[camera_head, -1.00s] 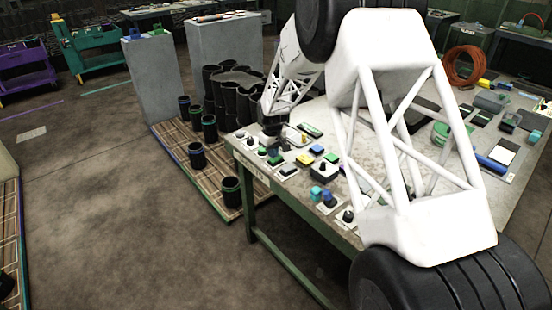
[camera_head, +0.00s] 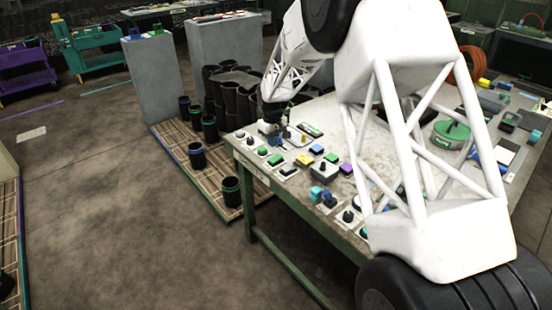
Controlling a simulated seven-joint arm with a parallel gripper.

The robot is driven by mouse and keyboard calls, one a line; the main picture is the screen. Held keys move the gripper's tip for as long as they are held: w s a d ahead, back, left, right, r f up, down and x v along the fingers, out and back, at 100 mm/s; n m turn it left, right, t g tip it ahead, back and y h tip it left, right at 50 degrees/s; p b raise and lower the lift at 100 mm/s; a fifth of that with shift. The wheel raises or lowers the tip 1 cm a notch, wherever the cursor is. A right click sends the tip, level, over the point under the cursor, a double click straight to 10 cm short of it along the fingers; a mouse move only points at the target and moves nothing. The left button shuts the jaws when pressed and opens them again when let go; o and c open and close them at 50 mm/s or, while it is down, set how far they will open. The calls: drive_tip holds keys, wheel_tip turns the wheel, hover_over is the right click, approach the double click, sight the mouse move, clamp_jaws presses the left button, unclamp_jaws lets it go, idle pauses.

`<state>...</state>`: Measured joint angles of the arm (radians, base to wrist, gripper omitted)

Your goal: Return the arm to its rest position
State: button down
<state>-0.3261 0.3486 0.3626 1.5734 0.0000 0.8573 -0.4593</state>
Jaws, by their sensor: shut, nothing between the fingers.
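My white lattice arm reaches across the table (camera_head: 330,122) from the right, with its end hanging down at the table's far left corner. My gripper (camera_head: 272,124) is small and dark in the head view, shut and empty. It is above the back end of the row of control boxes, apart from the black rubber sleeves to its left. Its fingertips are too small to see clearly, and I cannot tell their exact height over the boxes.
Black sleeves with coloured rims, such as a green-rimmed one (camera_head: 231,191), stand on a wooden pallet (camera_head: 180,139). Several sleeves cluster behind my gripper. Grey cabinets (camera_head: 152,75) stand beyond. Control boxes with coloured buttons line the table's left edge.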

drive_tip(key=shift+r, duration=0.1)
idle(0.4)
drive_tip(key=s+d+r+m+t, duration=0.1)
drive_tip(key=s+d+r+m, duration=0.3)
drive_tip(key=s+d+r, duration=1.5)
drive_tip(key=s+d+r+m, duration=0.1)
drive_tip(key=s+d, duration=0.2)
drive_tip(key=s, duration=0.8)
drive_tip(key=s+d+r+m+t, duration=0.1)
drive_tip(key=s+d+m, duration=0.1)
drive_tip(key=s, duration=1)
drive_tip(key=s+d+r+m, duration=0.1)
drive_tip(key=s+d, duration=0.3)
drive_tip(key=s, duration=0.7)
drive_tip(key=shift+s+d+m+t, duration=0.25)
drive_tip(key=shift+s+m+t, duration=0.05)
drive_tip(key=shift+m, duration=0.3)
